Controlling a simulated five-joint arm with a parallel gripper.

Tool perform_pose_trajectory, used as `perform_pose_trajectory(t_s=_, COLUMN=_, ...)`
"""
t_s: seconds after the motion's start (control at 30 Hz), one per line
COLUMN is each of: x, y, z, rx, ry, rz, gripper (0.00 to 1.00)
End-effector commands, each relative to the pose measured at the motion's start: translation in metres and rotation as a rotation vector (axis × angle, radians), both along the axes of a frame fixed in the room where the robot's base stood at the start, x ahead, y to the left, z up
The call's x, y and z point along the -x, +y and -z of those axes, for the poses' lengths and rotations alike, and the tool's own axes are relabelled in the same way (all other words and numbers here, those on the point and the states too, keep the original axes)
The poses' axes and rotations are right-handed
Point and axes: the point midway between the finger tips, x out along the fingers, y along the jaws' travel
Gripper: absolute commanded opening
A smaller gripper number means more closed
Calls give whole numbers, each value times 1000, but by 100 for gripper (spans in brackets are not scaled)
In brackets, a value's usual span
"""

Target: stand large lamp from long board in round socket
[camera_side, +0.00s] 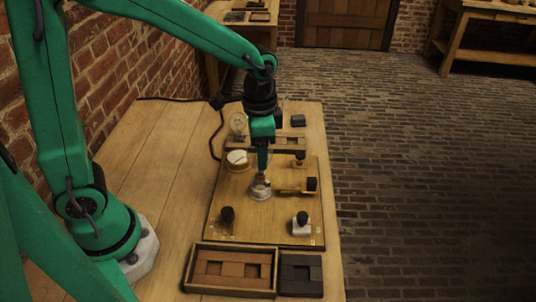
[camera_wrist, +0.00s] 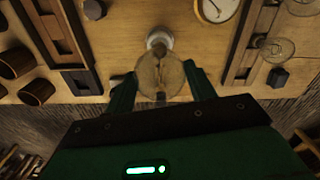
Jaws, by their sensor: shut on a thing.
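My gripper (camera_side: 262,172) is shut on the large lamp, a clear glass bulb. In the wrist view my gripper (camera_wrist: 160,90) has one finger on each side of the lamp (camera_wrist: 158,75). The round socket (camera_side: 260,192) is a pale ring on the wooden panel, directly below my gripper. In the wrist view the socket (camera_wrist: 159,39) shows at the lamp's far end. The lamp's base is at or just over the socket; I cannot tell whether it is seated. The long board (camera_side: 292,144) lies behind the panel; it also shows in the wrist view (camera_wrist: 242,62).
A second clear bulb (camera_side: 238,122) stands at the back. A white round dial (camera_side: 237,157) is left of the socket. A brass piece with a black knob (camera_side: 293,187) is close on the right. Black-knobbed parts (camera_side: 301,222) and a slotted tray (camera_side: 232,289) are nearer the front.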

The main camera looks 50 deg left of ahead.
Motion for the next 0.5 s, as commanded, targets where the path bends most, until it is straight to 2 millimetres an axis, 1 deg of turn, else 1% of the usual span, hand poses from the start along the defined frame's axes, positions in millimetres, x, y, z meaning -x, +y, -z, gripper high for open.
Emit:
perform_pose_trajectory(t_s=0.2, x=0, y=0, z=14, rx=0, ry=2, rz=0, gripper=27)
perform_pose_trajectory(t_s=0.5, x=0, y=0, z=20, rx=0, ry=0, rz=0, gripper=27)
